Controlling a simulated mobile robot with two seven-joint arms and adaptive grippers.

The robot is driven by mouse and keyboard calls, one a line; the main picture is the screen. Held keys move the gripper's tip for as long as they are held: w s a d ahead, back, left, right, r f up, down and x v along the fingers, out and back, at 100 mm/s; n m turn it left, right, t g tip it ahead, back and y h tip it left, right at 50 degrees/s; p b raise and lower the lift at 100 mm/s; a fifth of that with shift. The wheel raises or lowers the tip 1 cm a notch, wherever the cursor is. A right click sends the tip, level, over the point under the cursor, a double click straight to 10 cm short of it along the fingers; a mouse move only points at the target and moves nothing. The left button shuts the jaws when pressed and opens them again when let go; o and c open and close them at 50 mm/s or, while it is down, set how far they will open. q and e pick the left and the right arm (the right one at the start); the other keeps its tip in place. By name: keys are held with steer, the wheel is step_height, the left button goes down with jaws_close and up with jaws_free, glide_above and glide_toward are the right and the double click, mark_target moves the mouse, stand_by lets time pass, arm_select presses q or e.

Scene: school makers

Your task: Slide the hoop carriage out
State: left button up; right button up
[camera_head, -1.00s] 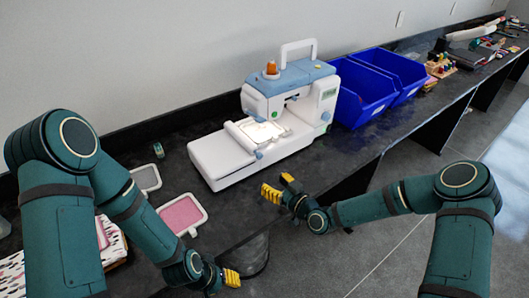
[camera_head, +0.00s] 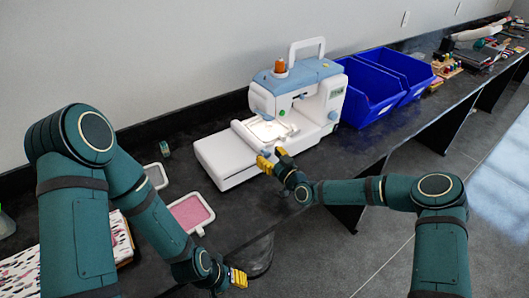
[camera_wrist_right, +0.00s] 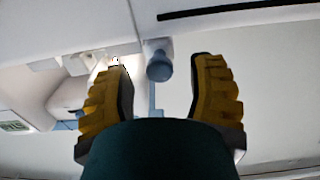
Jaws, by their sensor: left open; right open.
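The white and light-blue embroidery machine (camera_head: 300,88) stands on the black counter. Its hoop carriage (camera_head: 246,133) is a white bar on the flat white bed, with the lit hoop area (camera_head: 270,130) beside it. My right gripper (camera_head: 272,157) is open and empty at the front edge of the bed, close to the carriage's near end. In the right wrist view, a blue-grey knob (camera_wrist_right: 159,66) shows in the gap between the two yellow fingers, without visible contact. My left gripper (camera_head: 238,278) is low in front of the counter, away from the machine, and open.
Two blue bins (camera_head: 372,92) stand right of the machine. A pink framed pad (camera_head: 190,212) and a grey one (camera_head: 156,176) lie left of it. A small green spool (camera_head: 165,148) stands behind them. Patterned fabric (camera_head: 60,262) lies at far left.

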steer(key=shift+x, duration=1.6)
steer(key=shift+s, duration=0.1)
jaws_close()
steer(key=shift+r, duration=0.1)
